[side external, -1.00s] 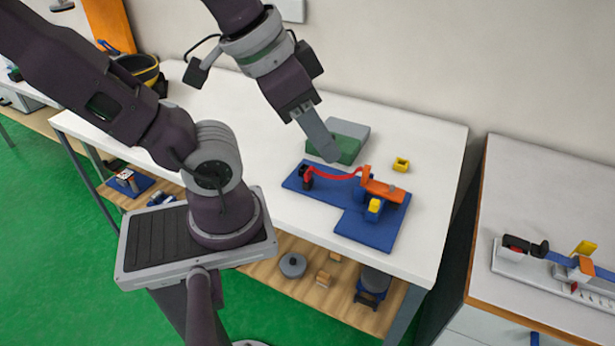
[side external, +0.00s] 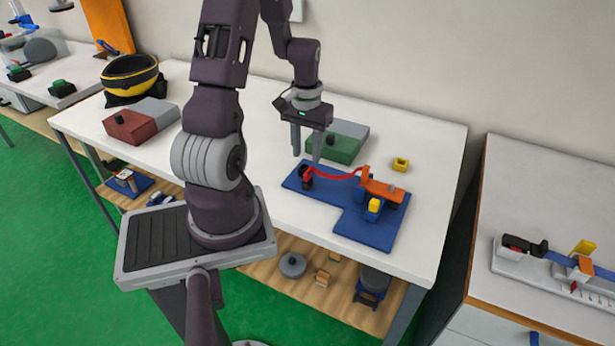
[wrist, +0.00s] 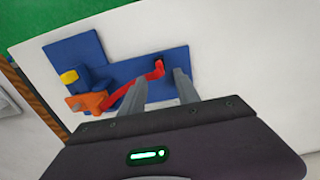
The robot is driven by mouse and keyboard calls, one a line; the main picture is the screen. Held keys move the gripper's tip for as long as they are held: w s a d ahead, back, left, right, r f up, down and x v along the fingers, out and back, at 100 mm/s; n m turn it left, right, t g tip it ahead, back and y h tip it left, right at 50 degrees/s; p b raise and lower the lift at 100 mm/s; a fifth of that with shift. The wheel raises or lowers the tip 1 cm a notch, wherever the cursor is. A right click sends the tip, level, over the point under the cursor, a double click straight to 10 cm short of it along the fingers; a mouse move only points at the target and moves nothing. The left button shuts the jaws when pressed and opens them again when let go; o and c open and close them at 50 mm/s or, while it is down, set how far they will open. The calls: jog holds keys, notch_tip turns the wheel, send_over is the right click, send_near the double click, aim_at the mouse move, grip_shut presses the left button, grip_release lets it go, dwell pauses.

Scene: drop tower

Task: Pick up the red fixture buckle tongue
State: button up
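The blue fixture plate (side external: 365,230) lies on the white table. A thin red strap (side external: 338,176) runs across it from an orange block (side external: 382,188) to a small red piece at its left end, which looks like the red buckle tongue (side external: 308,181), beside a dark holder. In the wrist view the red end (wrist: 158,69) shows by a dark slot in the blue plate. My gripper (side external: 306,157) points down, open and empty, above that end. Its fingers (wrist: 161,76) lie on either side of the red end in the wrist view; the exact height gap is hard to tell.
A green and grey block (side external: 340,146) stands close behind the plate. A yellow block (side external: 401,164) sits to the right behind it. A red and grey block (side external: 130,125) and a yellow-black bowl-like object (side external: 130,76) stand at the left. The table between is clear.

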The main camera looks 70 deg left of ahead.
aim_at(308, 172)
notch_tip(308, 172, down, 7)
jog(key=shift+w+a+f, duration=0.1)
jog(key=shift+w, duration=0.05)
grip_shut()
